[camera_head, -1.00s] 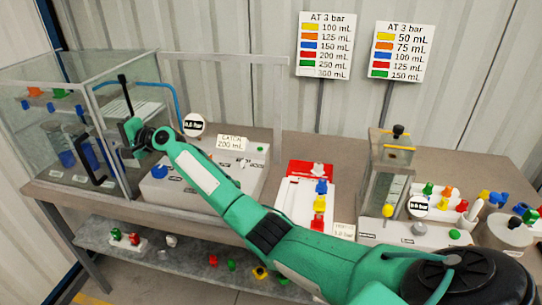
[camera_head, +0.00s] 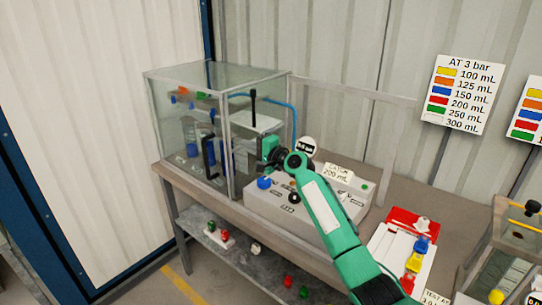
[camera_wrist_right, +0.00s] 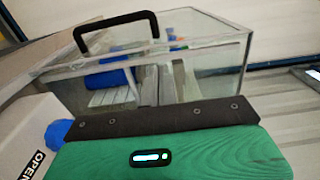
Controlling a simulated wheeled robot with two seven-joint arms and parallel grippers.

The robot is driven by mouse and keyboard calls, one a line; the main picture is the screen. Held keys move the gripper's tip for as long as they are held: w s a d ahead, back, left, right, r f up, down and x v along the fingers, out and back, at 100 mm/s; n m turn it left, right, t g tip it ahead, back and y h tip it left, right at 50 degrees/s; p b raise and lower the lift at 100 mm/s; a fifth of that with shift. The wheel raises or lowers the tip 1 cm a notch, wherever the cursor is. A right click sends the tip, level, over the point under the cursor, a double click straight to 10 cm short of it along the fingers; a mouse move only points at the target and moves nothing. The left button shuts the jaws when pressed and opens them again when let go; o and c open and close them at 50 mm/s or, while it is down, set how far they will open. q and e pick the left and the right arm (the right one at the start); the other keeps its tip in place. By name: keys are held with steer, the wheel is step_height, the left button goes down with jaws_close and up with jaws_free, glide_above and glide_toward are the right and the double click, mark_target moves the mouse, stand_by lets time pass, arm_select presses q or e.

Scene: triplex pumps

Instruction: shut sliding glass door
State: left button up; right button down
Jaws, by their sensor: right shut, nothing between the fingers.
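The glass cabinet (camera_head: 185,135) stands at the left end of the bench. A black bar handle (camera_head: 208,157) is on its front glass pane; I take this pane for the sliding door. The handle also shows in the right wrist view (camera_wrist_right: 115,32). I cannot tell how far the pane stands open. My right gripper (camera_head: 272,150), green with dark parts, is shut and empty. It is just right of the cabinet's front corner post, above the grey pump box, and apart from the handle. In the right wrist view the gripper (camera_wrist_right: 160,122) points toward the cabinet. My left gripper is out of view.
The grey pump box (camera_head: 310,213) with blue knob (camera_head: 264,182) and gauge lies under my right arm. A grey frame (camera_head: 350,90) extends right from the cabinet. A red-and-white tray (camera_head: 400,240) stands further right. The lower shelf (camera_head: 245,260) holds small coloured parts.

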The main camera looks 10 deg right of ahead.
steer(key=b+v, duration=0.1)
steer(key=v, duration=0.6)
steer(key=s+a+f+n+g+h, duration=0.1)
steer(key=s+f+n+g+h, duration=0.45)
steer(key=s+f, duration=1.95)
steer(key=s+d+f+n+g+h, duration=0.2)
steer(key=s+d, duration=0.1)
steer(key=s, duration=0.6)
steer(key=s+d+f+n+g+h, duration=0.2)
steer(key=s+n, duration=0.1)
steer(key=s, duration=0.7)
steer(key=s+d+f+n+g+h, duration=0.1)
steer(key=s+d+f+n, duration=0.15)
steer(key=s, duration=0.65)
step_height(320, 180, down, 29)
steer(key=g, duration=0.1)
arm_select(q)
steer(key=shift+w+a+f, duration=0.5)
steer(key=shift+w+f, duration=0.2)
arm_select(e)
steer(key=s+d+f+g, duration=0.1)
steer(key=s+d+f, duration=0.1)
steer(key=s+f, duration=0.8)
steer(key=s+d+f, duration=0.1)
steer(key=s+f, duration=0.9)
steer(key=f, duration=0.1)
steer(key=shift+d+f+g, duration=0.25)
steer(key=shift+d+g, duration=0.1)
steer(key=shift+d, duration=0.05)
